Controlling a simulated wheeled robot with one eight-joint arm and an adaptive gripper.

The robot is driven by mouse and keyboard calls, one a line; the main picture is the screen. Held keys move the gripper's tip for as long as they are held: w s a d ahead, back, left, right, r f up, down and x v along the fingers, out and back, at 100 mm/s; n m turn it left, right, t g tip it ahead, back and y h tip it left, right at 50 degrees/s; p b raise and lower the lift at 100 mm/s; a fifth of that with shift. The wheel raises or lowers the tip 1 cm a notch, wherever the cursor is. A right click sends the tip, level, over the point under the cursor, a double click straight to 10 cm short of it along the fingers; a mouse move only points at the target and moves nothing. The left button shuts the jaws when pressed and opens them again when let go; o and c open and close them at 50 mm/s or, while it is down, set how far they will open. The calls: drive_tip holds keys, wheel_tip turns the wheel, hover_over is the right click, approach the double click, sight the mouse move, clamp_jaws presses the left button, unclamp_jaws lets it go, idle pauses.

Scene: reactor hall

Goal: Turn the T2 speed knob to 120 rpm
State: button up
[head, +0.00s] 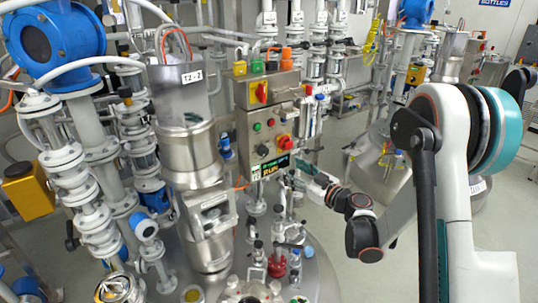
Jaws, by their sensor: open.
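A grey control box (245,135) stands beside the steel motor housing labelled T2-2 or similar (190,130). A small black round knob (262,150) sits on its front, above a dark display (273,167). The display shows a small green line, too small to read, and yellow letters that look like RUN. I cannot make out the knob's pointer or scale. My gripper (304,171) is at the right edge of the display, right of and below the knob. It is open, with nothing seen between its fingers, and appears apart from the knob.
A red and yellow stop button (285,142) is right of the knob. Green (257,127) and red (270,123) buttons sit above it. A red-yellow switch (262,92) is on the upper box. Glass fittings and valves (277,262) crowd the vessel lid below.

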sight(266, 153)
drive_tip(key=b+x, duration=0.2)
drive_tip(key=x, duration=1.1)
drive_tip(key=shift+w+a, duration=0.2)
drive_tip(key=shift+w, duration=0.2)
drive_tip(key=c, duration=1.1)
